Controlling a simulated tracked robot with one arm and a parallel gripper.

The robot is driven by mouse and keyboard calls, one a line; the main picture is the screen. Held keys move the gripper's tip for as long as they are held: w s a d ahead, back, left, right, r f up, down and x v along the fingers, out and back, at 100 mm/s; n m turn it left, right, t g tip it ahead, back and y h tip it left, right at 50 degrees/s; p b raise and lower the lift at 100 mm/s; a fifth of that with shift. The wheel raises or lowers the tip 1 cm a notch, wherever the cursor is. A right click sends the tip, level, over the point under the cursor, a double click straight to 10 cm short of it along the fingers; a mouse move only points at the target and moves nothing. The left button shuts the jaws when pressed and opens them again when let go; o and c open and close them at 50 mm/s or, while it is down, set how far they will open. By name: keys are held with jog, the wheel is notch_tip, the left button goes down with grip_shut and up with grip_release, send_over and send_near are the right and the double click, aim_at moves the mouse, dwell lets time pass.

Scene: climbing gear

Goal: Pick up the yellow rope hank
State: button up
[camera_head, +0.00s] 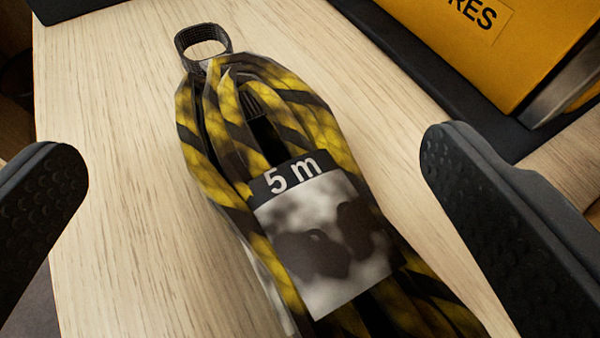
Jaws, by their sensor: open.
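The yellow rope hank (222,125) is a bundle of yellow and black rope lying on a pale wooden surface (110,120). A black loop stands out at its far end, and a label reading "5 m" with a grey picture is on its middle. The near end of the hank runs out of the bottom of the picture. My gripper (255,165) is open, with one dark finger at the left and one at the right. The hank lies between the two fingers in the picture, with gaps on both sides. No contact shows.
A yellow box (480,55) with partly cut-off lettering, "RES", stands at the upper right on a dark base or edge (420,75). The wooden surface is bare to the left of the hank. Its left edge shows beside the left finger.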

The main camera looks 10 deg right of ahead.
aim_at(255, 120)
jog(key=shift+f+x, duration=0.15)
jog(key=shift+x, duration=1.1)
jog(key=shift+f+x, duration=0.15)
jog(key=shift+x, duration=1.1)
jog(key=shift+s, duration=0.1)
jog(key=c, duration=1.2)
